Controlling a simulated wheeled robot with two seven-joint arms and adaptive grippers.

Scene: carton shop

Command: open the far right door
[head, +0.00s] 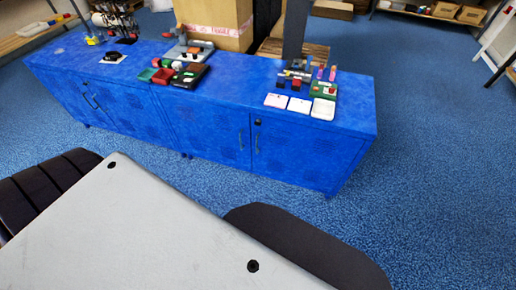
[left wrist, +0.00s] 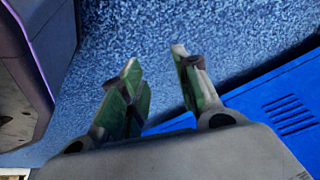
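A long, low blue cabinet (head: 185,134) stands across the head view. Its far right door (head: 300,157) is closed, with a thin vertical handle (head: 257,145) at its left edge and a dark round lock above. A second handle (head: 240,141) sits on the door beside it. In the left wrist view, my left gripper (left wrist: 157,70) is open and empty over blue carpet, with a blue cabinet surface with vent slots (left wrist: 287,114) at the right, apart from the fingers. My right gripper is in neither view.
Coloured blocks and trays (head: 176,72), white cards (head: 288,103) and small parts lie on the cabinet top. A cardboard box (head: 215,22) stands behind. Blue carpet (head: 425,165) is clear to the right and in front of the cabinet.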

